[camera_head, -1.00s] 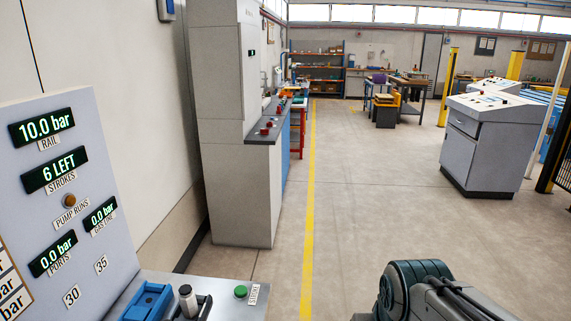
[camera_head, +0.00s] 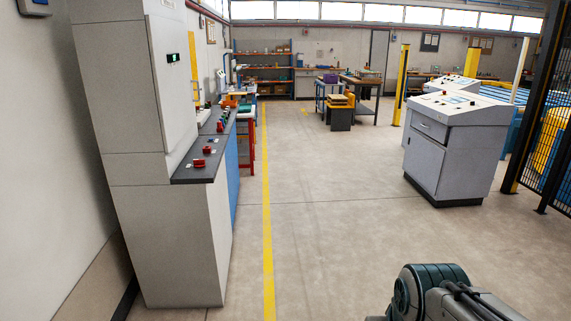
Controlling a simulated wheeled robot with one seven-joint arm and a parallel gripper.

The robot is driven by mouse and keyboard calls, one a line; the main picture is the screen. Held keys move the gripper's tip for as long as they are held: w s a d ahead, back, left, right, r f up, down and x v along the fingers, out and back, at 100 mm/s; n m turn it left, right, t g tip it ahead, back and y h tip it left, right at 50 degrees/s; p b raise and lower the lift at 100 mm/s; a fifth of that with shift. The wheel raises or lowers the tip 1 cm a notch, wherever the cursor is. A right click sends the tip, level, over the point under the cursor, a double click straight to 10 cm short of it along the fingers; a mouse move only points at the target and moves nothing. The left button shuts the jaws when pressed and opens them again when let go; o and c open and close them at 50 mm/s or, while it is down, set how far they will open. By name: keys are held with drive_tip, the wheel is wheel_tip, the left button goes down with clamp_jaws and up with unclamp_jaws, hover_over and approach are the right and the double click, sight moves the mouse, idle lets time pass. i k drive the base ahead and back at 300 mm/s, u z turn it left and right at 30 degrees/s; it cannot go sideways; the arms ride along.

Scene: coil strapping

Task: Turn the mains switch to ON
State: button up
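A tall grey cabinet (camera_head: 165,240) stands at the left, with a dark ledge (camera_head: 196,177) along its front. Red controls sit on the ledge, a near one (camera_head: 199,163) and another just behind it (camera_head: 208,149). More small controls, some green, stand farther along it. No lettering is readable, so I cannot tell which control, if any, is the mains switch. My gripper is out of view; only part of my arm shows at the bottom right.
A yellow floor line (camera_head: 267,220) runs beside the cabinet, with wide clear floor to its right. A grey console (camera_head: 455,160) and a black mesh fence (camera_head: 545,130) stand at the right. Workbenches and a shelf (camera_head: 263,69) are at the back.

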sight(197, 163)
drive_tip(key=u, duration=0.4)
drive_tip(key=i, duration=1.25)
drive_tip(key=u, duration=0.85)
drive_tip(key=i, duration=1.9)
drive_tip(key=u, duration=0.15)
